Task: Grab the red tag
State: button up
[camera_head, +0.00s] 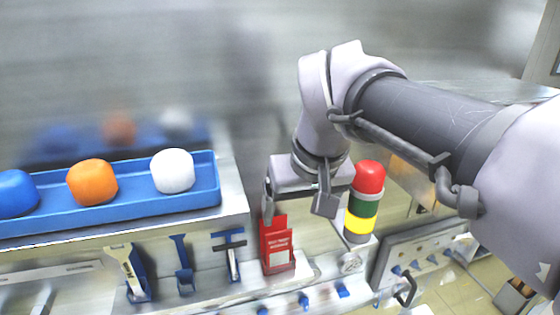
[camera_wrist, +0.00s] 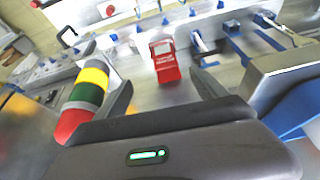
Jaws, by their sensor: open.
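The red tag (camera_head: 277,250) stands upright at the front of the metal bench in the head view, with a pale label on its face. It also shows in the wrist view (camera_wrist: 165,62), between and beyond the two fingers. My gripper (camera_head: 297,205) is open and empty in the head view. It is above the tag, with one finger at the tag's upper left and the other to its right. In the wrist view the open fingers of my gripper (camera_wrist: 163,95) lie on either side of the tag's line, apart from it.
A red, green and yellow signal light (camera_head: 364,200) stands close to the right of my gripper. A blue tray (camera_head: 130,205) with blue, orange and white lumps stands on a raised ledge at left. Blue-handled tools (camera_head: 182,265) hang left of the tag.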

notch_tip(320, 180, up, 3)
jog(key=w, duration=0.1)
send_near(279, 234)
jog(key=x, duration=0.6)
jog(key=shift+w+d, duration=0.2)
jog(key=shift+d, duration=0.1)
jog(key=x, duration=0.5)
jog(key=shift+s+a+f, duration=0.15)
jog(key=shift+a, duration=0.15)
jog(key=shift+s+d, duration=0.1)
jog(key=shift+s, duration=0.05)
jog(key=shift+c, duration=1.1)
jog(key=c, duration=1.2)
jog(key=shift+r, duration=0.2)
